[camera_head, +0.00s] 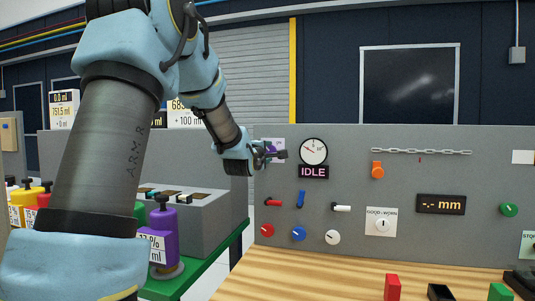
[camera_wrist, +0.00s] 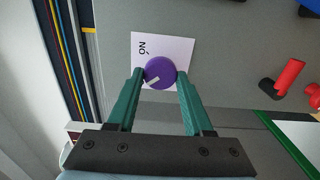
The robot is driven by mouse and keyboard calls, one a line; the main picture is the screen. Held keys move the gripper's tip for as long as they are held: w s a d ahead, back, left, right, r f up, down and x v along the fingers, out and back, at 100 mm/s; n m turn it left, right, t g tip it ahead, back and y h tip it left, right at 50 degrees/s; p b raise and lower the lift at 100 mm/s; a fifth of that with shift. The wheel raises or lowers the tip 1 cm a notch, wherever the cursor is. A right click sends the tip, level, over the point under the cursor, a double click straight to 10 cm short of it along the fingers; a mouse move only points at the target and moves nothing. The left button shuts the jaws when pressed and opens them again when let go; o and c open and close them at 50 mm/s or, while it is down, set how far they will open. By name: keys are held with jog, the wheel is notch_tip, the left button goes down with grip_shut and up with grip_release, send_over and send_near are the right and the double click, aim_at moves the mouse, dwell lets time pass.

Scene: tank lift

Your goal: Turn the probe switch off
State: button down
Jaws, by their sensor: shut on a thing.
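A round purple knob (camera_wrist: 160,73) with a white pointer line sits on a white label card (camera_wrist: 162,45) on the grey panel (camera_wrist: 225,50). In the wrist view my gripper (camera_wrist: 161,76) has its two green fingers on either side of the knob, closed on it. The pointer slants towards the lower left in that view. Letters like "NO" show on the card, turned sideways; the fingers hide part of the card. In the head view my gripper (camera_head: 276,154) is at the left end of the panel, largely covering the knob. No probe wording is readable.
Right of my gripper are a dial gauge (camera_head: 314,151), an "IDLE" display (camera_head: 313,171), a red lever (camera_head: 273,203), a blue lever (camera_head: 300,199) and a white lever (camera_head: 341,208). Red, blue and white knobs sit below. A wooden bench (camera_head: 340,276) runs in front.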

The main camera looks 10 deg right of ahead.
jog(key=shift+c, duration=1.5)
grip_release()
jog(key=shift+s, duration=0.1)
jog(key=b+v, duration=0.2)
jog(key=v, duration=0.8)
jog(key=shift+s+a, duration=0.15)
jog(key=shift+s, duration=0.15)
